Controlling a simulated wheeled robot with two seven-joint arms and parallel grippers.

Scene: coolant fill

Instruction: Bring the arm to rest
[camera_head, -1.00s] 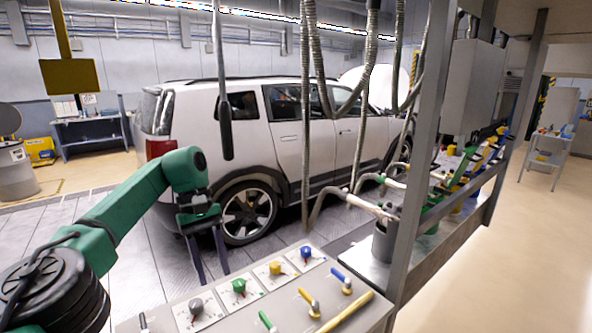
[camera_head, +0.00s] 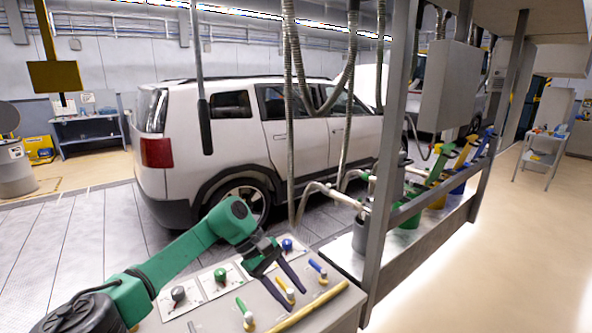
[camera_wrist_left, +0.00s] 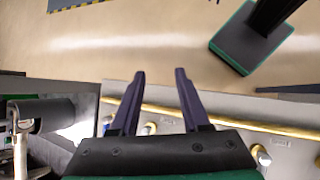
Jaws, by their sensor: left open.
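My left gripper (camera_head: 293,297) hangs over the control panel (camera_head: 207,318) in the head view, its dark fingers spread with nothing between them. My green left arm reaches in from the lower left. The gripper covers part of the panel, near the blue knob (camera_head: 287,245) and the yellow lever (camera_head: 285,287). In the left wrist view the gripper (camera_wrist_left: 160,72) has its two fingers apart and empty, with the panel's yellow bar (camera_wrist_left: 232,124) behind them. Whether the fingers touch the panel cannot be told. My right gripper is not seen in the head view.
A grey knob (camera_head: 178,294), green knob (camera_head: 220,274), green lever (camera_head: 243,310) and blue lever (camera_head: 318,268) stand on the panel. A metal post (camera_head: 388,170) and a shelf with green and yellow containers are at right. A white car (camera_head: 290,135) stands behind; hoses hang before it.

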